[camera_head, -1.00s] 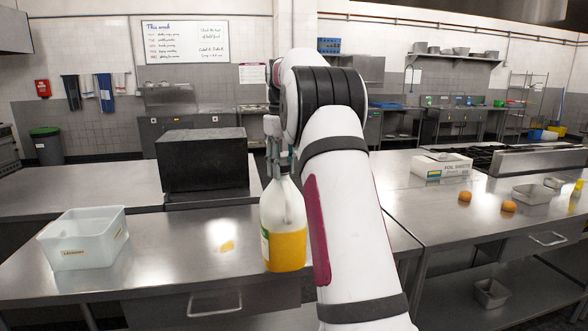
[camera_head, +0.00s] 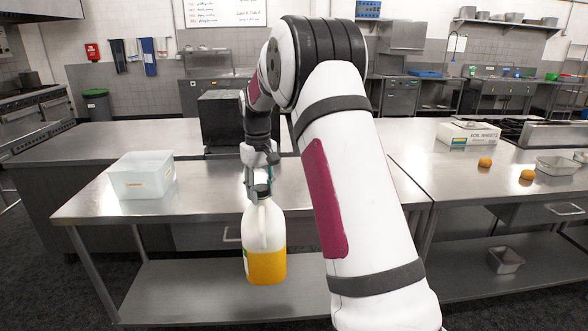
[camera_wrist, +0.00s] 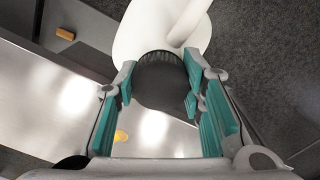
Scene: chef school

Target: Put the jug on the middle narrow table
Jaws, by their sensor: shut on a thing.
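The jug (camera_head: 264,240) is a translucent white plastic bottle with orange liquid in its lower part. My gripper (camera_head: 258,188) is shut on its dark cap and holds it upright, in front of the steel table in the head view. In the wrist view, the black cap (camera_wrist: 160,82) sits between the teal pads of my gripper (camera_wrist: 165,90), with the jug's white body (camera_wrist: 150,28) beyond. The nearest narrow steel table (camera_head: 110,200) is behind the jug, with a lower shelf (camera_head: 170,285). Which table is the middle one is unclear.
A dark box (camera_head: 222,120) stands behind. The right table (camera_head: 440,175) carries a foil box (camera_head: 468,134), oranges (camera_head: 527,176) and a metal tray (camera_head: 556,165). Dark floor (camera_head: 60,285) is open at the left.

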